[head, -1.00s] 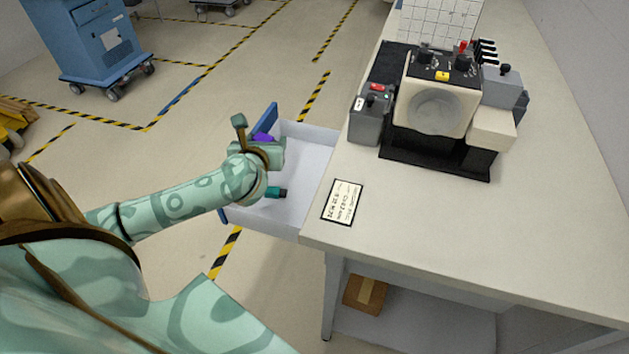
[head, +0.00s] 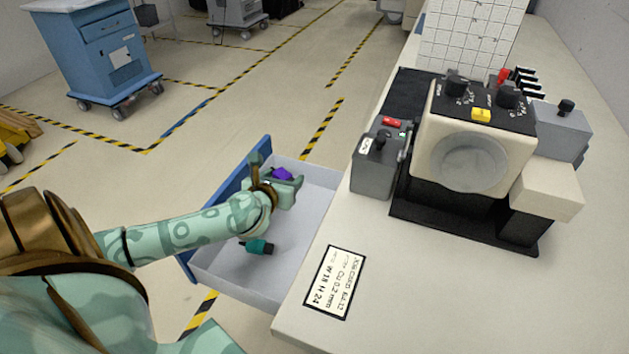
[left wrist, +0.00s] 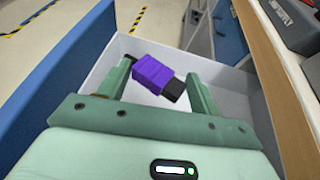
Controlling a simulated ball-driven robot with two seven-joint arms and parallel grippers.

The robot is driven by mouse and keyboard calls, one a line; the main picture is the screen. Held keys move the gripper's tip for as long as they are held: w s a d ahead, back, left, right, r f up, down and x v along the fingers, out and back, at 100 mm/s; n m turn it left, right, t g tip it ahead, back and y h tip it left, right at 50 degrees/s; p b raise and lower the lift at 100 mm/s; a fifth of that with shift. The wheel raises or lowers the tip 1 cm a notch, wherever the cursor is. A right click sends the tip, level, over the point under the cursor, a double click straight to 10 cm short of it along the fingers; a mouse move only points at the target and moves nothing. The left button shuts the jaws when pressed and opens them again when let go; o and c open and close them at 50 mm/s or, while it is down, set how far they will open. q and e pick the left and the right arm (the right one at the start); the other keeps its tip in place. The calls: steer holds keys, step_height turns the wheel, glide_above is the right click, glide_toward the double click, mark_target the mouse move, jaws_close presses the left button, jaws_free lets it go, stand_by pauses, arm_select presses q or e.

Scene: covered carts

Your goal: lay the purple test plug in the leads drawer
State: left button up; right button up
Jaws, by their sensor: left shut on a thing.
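The purple test plug (head: 283,174) is held between the fingers of my left gripper (head: 288,183). In the left wrist view the plug (left wrist: 152,75) lies tilted between the two green fingers, its black end towards the right finger. The open drawer (head: 318,178) is white inside with a blue front and sticks out from the bench. My left gripper is over the drawer's far part, and the plug appears above its floor; the exact height is hard to tell. My right gripper is not in view.
A teal and black plug (head: 258,246) is in the drawer's near part, below my left forearm. The bench (head: 420,290) carries a label card (head: 333,283) and a cream machine (head: 465,150). A blue cart (head: 98,55) stands far off on open floor.

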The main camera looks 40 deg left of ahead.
mark_target(287, 216)
arm_select(q)
step_height(287, 216, down, 12)
steer(key=b, duration=0.5)
steer(key=shift+w+r+b, duration=0.1)
steer(key=shift+r+b, duration=0.05)
steer(key=shift+b, duration=0.2)
steer(key=o, duration=1)
steer(key=shift+r, duration=0.15)
steer(key=shift+r+p, duration=0.3)
steer(key=shift+r, duration=0.05)
steer(key=p+v, duration=0.4)
steer(key=v, duration=0.7)
steer(key=shift+r, duration=0.1)
steer(key=shift+s+d, duration=0.15)
steer(key=shift+s, duration=0.25)
